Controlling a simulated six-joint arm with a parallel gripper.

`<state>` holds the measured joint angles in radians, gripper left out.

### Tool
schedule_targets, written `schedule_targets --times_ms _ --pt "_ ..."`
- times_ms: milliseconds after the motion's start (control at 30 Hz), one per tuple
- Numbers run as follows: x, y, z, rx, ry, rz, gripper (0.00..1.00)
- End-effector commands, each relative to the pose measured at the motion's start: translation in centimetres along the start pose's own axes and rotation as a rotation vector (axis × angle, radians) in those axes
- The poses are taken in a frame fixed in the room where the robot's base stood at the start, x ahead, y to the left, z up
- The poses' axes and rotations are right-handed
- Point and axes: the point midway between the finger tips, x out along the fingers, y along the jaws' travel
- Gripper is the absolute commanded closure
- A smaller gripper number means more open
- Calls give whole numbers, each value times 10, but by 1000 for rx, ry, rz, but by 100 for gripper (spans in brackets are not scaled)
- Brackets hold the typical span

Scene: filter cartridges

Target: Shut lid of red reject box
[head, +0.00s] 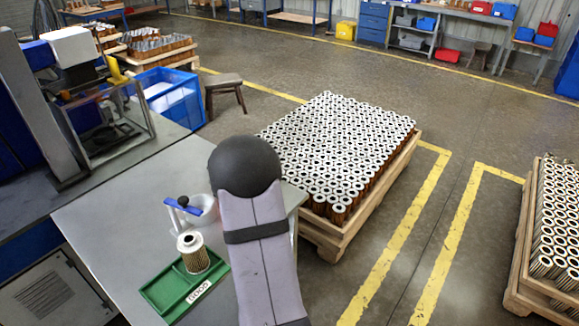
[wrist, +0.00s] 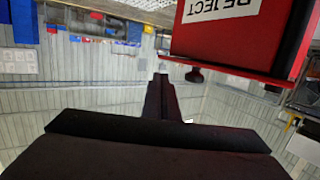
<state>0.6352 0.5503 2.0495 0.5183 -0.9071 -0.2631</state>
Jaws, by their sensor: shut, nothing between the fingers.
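The red reject box (wrist: 232,42) shows in the wrist view at the upper right, with a white label reading REJECT upside down. Only part of it is in the picture, and I cannot tell how its lid stands. My gripper (wrist: 163,78) is shut and empty, its fingers together in the middle of the wrist view, to the left of the box in the picture. I cannot tell whether it touches the box. In the head view my arm covers the right part of the table, and neither the red box nor my gripper shows there.
A pallet of cartridges (head: 335,150) stands on the floor beyond. The table's left part is clear.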

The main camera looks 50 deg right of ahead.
Motion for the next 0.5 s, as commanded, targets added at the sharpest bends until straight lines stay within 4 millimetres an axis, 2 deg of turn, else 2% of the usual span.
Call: schedule_targets --times_ms 200,500 --pt "-21 38 -2 2 2 4 100" --pt "-44 78 -7 1 2 2 100"
